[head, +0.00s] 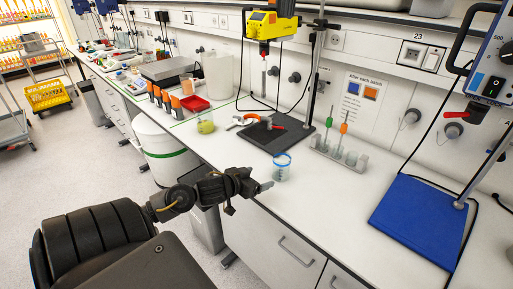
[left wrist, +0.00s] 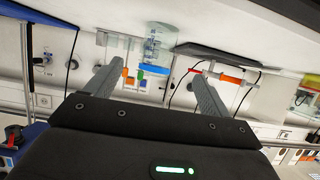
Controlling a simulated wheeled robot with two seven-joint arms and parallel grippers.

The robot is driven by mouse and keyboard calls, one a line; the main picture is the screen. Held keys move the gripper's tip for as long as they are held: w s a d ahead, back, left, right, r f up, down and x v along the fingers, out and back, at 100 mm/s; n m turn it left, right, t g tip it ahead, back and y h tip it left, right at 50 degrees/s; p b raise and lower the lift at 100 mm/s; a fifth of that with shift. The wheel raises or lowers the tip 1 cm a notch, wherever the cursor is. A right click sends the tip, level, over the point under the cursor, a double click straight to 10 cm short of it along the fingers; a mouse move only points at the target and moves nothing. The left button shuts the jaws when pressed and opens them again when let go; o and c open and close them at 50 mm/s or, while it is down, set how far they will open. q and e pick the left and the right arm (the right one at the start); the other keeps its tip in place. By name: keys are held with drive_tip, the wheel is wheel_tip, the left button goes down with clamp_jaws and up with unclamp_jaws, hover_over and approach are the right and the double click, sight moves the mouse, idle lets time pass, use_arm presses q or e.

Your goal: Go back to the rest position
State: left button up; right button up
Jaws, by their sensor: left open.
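My left gripper (head: 266,187) reaches in from the left, at the front edge of the white bench. In the left wrist view its two fingers (left wrist: 157,70) stand apart, with nothing held between them. A clear beaker with a blue rim (head: 281,167) stands upright on the bench just beyond the fingertips. It also shows in the left wrist view (left wrist: 155,48), beyond the gap between the fingers. I cannot tell the exact distance to it. My right gripper is not in view.
Behind the beaker are a black stand base (head: 275,133) with a yellow device (head: 271,25) above, and a small rack (head: 338,156) with green and orange tools. A blue plate (head: 418,220) is at the right. A beaker with yellow-green contents (head: 206,124) stands further left. Floor at the left is open.

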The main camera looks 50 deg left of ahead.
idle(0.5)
use_arm(q)
drive_tip(key=s+d+f+m+g, duration=0.1)
drive_tip(key=s+d+f+g, duration=0.4)
drive_tip(key=s+d+f, duration=0.5)
drive_tip(key=s+d+f+m+g, duration=0.1)
drive_tip(key=s+d+f+g, duration=0.4)
drive_tip(key=s+d, duration=0.75)
drive_tip(key=s+a+f+g, duration=0.1)
drive_tip(key=s+f, duration=0.1)
drive_tip(key=f, duration=1.1)
drive_tip(key=s+a+f, duration=0.1)
drive_tip(key=s+f, duration=0.1)
drive_tip(key=f, duration=1.1)
drive_tip(key=s+a+f+g, duration=0.1)
drive_tip(key=s+a+f, duration=0.1)
drive_tip(key=s+f, duration=1.3)
drive_tip(key=shift+s+a+f+m, duration=0.2)
drive_tip(key=shift+s+a+m, duration=0.1)
drive_tip(key=shift+s+m, duration=0.1)
